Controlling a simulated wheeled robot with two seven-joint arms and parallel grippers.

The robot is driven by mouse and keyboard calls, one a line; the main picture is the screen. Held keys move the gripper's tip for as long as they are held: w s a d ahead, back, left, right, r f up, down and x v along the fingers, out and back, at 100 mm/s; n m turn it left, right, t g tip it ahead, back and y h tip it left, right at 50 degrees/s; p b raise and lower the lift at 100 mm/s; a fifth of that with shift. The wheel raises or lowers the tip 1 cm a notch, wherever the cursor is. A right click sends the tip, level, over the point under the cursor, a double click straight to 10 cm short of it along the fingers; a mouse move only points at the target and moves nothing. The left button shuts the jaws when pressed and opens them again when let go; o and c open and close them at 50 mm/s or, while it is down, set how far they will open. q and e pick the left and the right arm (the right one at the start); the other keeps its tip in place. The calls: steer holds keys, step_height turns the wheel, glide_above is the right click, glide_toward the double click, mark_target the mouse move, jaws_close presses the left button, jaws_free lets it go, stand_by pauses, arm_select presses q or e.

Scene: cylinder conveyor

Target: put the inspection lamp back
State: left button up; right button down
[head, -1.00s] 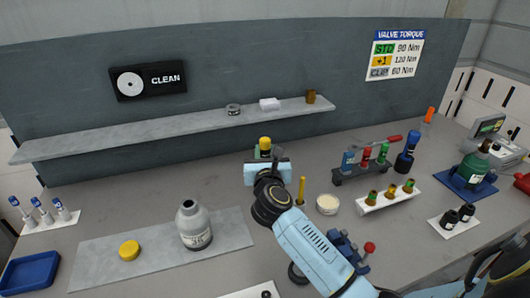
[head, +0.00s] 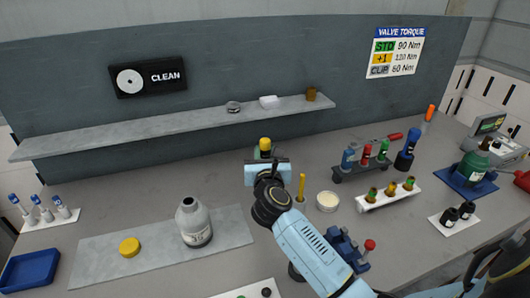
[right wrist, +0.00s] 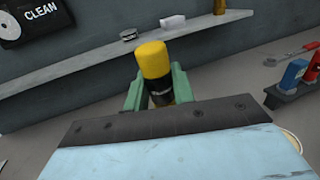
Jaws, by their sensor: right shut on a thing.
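A yellow cylinder with a black band, which looks like the inspection lamp (head: 265,143), stands roughly upright beyond my right gripper (head: 262,153) at the middle of the table. In the right wrist view the lamp (right wrist: 154,66) tilts slightly, between the green fingers of my right gripper (right wrist: 154,90), which are shut on it. Its lower end is hidden behind the gripper body, so I cannot tell whether it touches the table. My left gripper is not in view.
A yellow rod (head: 301,187) and a round white dish (head: 327,201) stand just right of my gripper. A grey bottle (head: 193,222) is to the left. The wall shelf (head: 150,130) runs behind.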

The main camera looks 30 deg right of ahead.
steer(key=shift+f+b, duration=3.55)
steer(key=shift+f, duration=1)
steer(key=c, duration=1.1)
jaws_free()
steer(key=shift+r, duration=0.15)
step_height(320, 180, up, 6)
steer(key=p, duration=0.6)
steer(key=shift+p, duration=0.3)
